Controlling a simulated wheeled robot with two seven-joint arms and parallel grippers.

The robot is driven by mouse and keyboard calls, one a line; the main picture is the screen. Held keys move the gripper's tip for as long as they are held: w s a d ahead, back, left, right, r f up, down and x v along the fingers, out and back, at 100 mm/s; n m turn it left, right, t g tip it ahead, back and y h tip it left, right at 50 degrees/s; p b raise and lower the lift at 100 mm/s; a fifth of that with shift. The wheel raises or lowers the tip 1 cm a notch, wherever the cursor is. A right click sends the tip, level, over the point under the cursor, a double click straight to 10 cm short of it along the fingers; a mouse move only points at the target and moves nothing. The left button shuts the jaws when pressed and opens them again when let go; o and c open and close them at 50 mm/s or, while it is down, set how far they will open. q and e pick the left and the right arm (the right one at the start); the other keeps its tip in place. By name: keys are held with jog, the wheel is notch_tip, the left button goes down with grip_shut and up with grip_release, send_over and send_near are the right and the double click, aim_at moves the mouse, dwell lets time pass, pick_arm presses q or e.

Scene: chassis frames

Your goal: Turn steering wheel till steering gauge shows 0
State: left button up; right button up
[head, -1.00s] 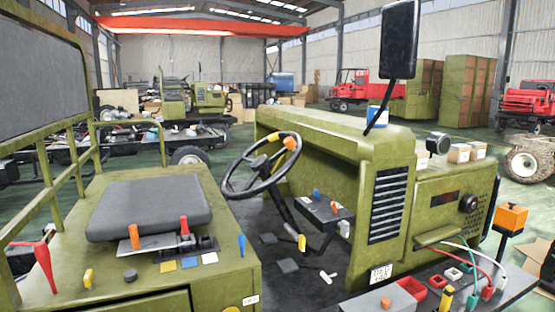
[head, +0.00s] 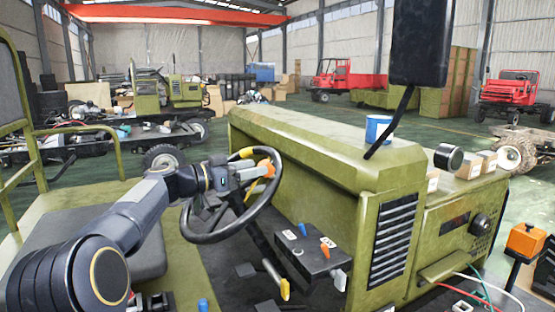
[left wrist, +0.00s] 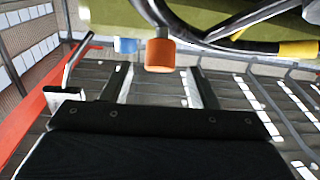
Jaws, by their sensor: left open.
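The black steering wheel (head: 205,238) stands tilted in front of the green hood, with a yellow band on its upper rim and an orange knob (head: 265,167). My left gripper (head: 262,172) comes in from the left over the wheel, its fingertips close to the knob. In the left wrist view its fingers (left wrist: 160,80) are open, with the orange knob (left wrist: 160,55) just beyond and between their tips. I see no grip on the knob. A round black dial-like housing (head: 448,157) sits on the hood's right; no reading shows. My right gripper is out of view.
A lever console (head: 312,255) stands right of the wheel. A dark mirror (head: 420,42) on a thin arm rises above the hood (head: 310,140). A blue-and-white can (head: 378,128) is on the hood. The seat (head: 60,232) lies below my left arm.

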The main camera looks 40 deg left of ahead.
aim_at(270, 165)
pick_arm(q)
jog(key=p+x, duration=0.2)
jog(key=x, duration=0.2)
jog(key=shift+w+r, duration=0.1)
jog(key=shift+w, duration=0.15)
jog(key=shift+w+d, duration=0.4)
jog(key=shift+w, duration=0.2)
grip_shut()
